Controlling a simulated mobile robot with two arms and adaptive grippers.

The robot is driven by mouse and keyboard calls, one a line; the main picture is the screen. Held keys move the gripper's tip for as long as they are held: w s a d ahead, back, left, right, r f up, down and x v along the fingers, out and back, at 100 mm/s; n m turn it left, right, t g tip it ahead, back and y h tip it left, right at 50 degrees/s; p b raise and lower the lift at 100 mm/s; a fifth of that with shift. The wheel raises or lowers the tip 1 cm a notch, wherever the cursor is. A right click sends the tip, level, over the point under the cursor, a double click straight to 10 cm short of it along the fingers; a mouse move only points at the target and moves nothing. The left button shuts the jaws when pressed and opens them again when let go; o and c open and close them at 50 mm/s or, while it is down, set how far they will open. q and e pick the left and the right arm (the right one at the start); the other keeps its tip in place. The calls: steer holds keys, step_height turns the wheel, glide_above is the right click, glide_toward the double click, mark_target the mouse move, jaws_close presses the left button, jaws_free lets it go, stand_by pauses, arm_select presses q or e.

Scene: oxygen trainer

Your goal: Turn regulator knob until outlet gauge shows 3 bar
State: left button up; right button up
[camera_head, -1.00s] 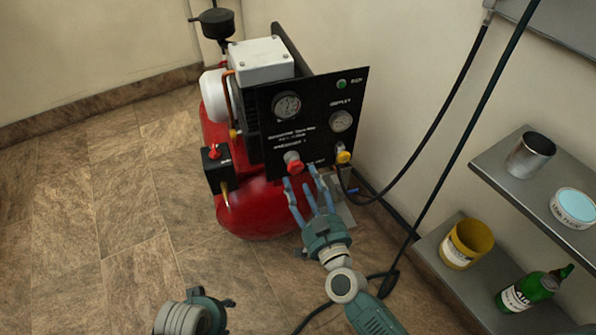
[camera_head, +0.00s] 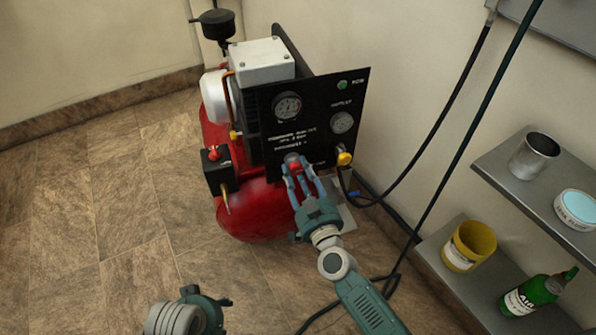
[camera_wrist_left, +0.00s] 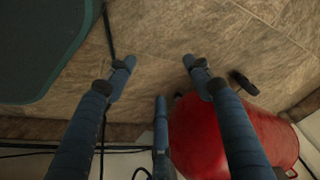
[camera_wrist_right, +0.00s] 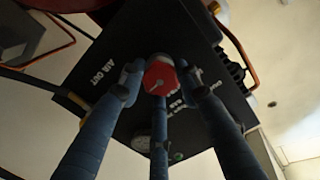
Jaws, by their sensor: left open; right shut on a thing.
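The regulator knob (camera_head: 294,164) is red and sits low on the black panel (camera_head: 310,100) of the red compressor (camera_head: 262,208). My right gripper (camera_head: 298,172) is shut on it from the front. In the right wrist view the red knob (camera_wrist_right: 159,75) sits between the fingers, beside the "AIR OUT" lettering. Two gauges are on the panel: an upper left one (camera_head: 287,106) and a right one (camera_head: 342,122), apparently the outlet gauge. Their readings are too small to tell. My left gripper (camera_wrist_left: 158,75) is open and empty, pointing at the floor near the tank.
A yellow outlet fitting (camera_head: 344,158) with a black hose is just right of the knob. A black switch box (camera_head: 217,166) with a red button is on the left. Shelves at right hold a metal cup (camera_head: 533,157), yellow can (camera_head: 468,246) and green bottle (camera_head: 532,293). Floor at left is clear.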

steer(key=shift+r+m, duration=0.15)
steer(key=shift+m, duration=0.55)
steer(key=shift+w+m, duration=0.1)
steer(key=shift+m, duration=0.5)
steer(key=o, duration=1.2)
steer(key=shift+r, duration=0.1)
steer(key=shift+c, duration=0.2)
arm_select(q)
steer(key=shift+f, duration=0.55)
arm_select(e)
steer(key=shift+s+d, duration=0.1)
steer(key=shift+s, duration=0.1)
steer(key=v, duration=1.1)
steer(key=shift+s, duration=0.35)
